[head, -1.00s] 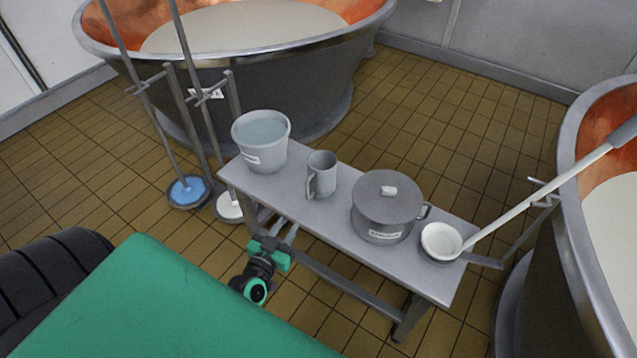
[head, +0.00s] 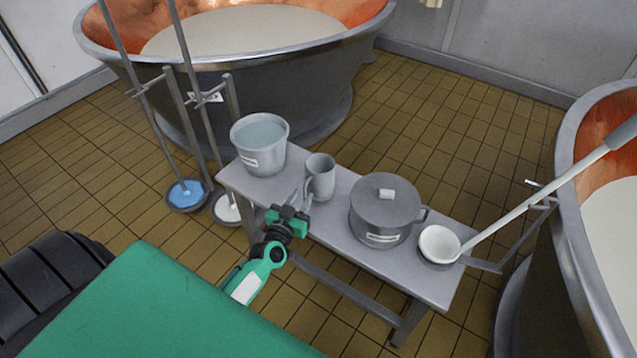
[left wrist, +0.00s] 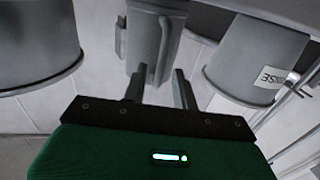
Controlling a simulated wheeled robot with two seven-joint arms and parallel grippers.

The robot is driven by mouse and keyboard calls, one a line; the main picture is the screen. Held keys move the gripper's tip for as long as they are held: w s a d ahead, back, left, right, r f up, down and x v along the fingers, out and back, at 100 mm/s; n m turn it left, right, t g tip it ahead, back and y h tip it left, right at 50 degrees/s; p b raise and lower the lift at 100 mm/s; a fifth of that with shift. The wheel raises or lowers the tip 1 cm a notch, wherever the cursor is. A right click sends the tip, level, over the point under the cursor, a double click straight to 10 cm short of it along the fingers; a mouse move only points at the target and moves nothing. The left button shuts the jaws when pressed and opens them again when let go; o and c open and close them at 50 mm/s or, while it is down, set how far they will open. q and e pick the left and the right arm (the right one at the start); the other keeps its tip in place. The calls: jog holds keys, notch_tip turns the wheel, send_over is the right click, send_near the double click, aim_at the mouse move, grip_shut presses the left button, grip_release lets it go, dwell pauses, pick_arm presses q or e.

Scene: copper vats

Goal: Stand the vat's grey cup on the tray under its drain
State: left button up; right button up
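The grey cup (head: 320,177) stands upright on a grey bench between a bucket and a lidded pot, its handle toward my left gripper (head: 299,198). The gripper is open, its fingers pointing at the cup's near left side. In the left wrist view the cup (left wrist: 142,35) is just beyond the two parted fingers (left wrist: 158,82); I cannot tell whether they touch it. A copper-lined vat (head: 240,75) stands behind the bench, another vat (head: 545,290) at the right. I cannot make out a drain or a tray under it. My right gripper is out of view.
The bench (head: 335,210) also holds a water-filled bucket (head: 262,155), the lidded pot (head: 385,220), and a white ladle (head: 440,243) with a long handle rising right. Two long-handled discs, blue (head: 186,193) and white (head: 228,208), hang at a rack left. Tiled floor (head: 460,120) behind is clear.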

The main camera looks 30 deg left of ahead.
aim_at(304, 193)
pick_arm(q)
jog(key=shift+w+a, duration=0.2)
jog(key=shift+w, duration=1.35)
grip_shut()
